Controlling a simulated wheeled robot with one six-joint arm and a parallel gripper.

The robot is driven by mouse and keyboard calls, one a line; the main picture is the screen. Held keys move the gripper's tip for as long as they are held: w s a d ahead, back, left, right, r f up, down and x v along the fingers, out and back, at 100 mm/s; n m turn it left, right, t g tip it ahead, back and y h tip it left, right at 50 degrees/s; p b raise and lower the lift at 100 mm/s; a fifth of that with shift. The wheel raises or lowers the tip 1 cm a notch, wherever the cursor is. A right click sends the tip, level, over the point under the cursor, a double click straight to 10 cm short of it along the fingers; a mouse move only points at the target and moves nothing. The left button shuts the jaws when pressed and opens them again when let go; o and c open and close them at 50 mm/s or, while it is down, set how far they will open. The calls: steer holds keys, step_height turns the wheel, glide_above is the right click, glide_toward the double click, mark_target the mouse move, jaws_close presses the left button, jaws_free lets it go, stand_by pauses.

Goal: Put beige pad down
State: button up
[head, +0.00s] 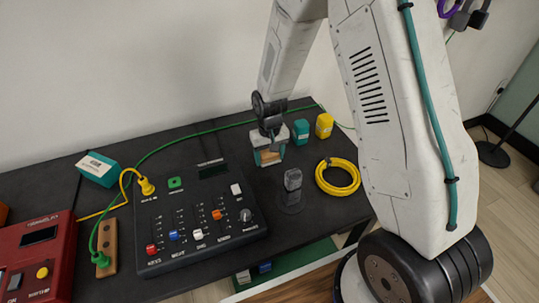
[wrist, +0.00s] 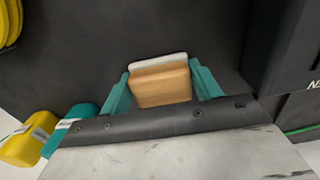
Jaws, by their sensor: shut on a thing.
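The beige pad (wrist: 160,84) is held between the two teal fingers of my gripper (wrist: 162,88) in the wrist view. A pale strip shows along its far edge. In the head view my gripper (head: 269,156) is over the back of the dark table (head: 330,208), just right of the black control panel, with a bit of the beige pad (head: 268,156) showing between the fingers. I cannot tell whether the pad touches the table.
A black control panel (head: 197,222) stands left of my gripper. A grey knob-like piece (head: 292,180) and a yellow cable coil (head: 338,177) are in front and to the right. Teal (head: 300,130) and yellow (head: 324,125) containers stand close at right. A green cable runs behind.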

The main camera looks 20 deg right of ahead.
steer(key=shift+s+f, duration=0.1)
steer(key=shift+f, duration=0.25)
steer(key=o, duration=0.9)
steer(key=shift+s+f, duration=0.1)
steer(key=shift+c, duration=0.2)
steer(key=shift+o, duration=0.5)
step_height(320, 180, up, 13)
step_height(320, 180, up, 7)
glide_above(270, 154)
steer(key=s, duration=0.4)
steer(key=s+d+r, duration=0.2)
steer(key=s+r, duration=0.6)
steer(key=s, duration=0.1)
steer(key=s+r, duration=0.2)
steer(key=s, duration=0.6)
steer(key=s+d+r+t, duration=0.1)
steer(key=s+r, duration=0.2)
steer(key=s, duration=0.5)
steer(key=shift+s+r, duration=0.2)
steer(key=shift+r, duration=0.1)
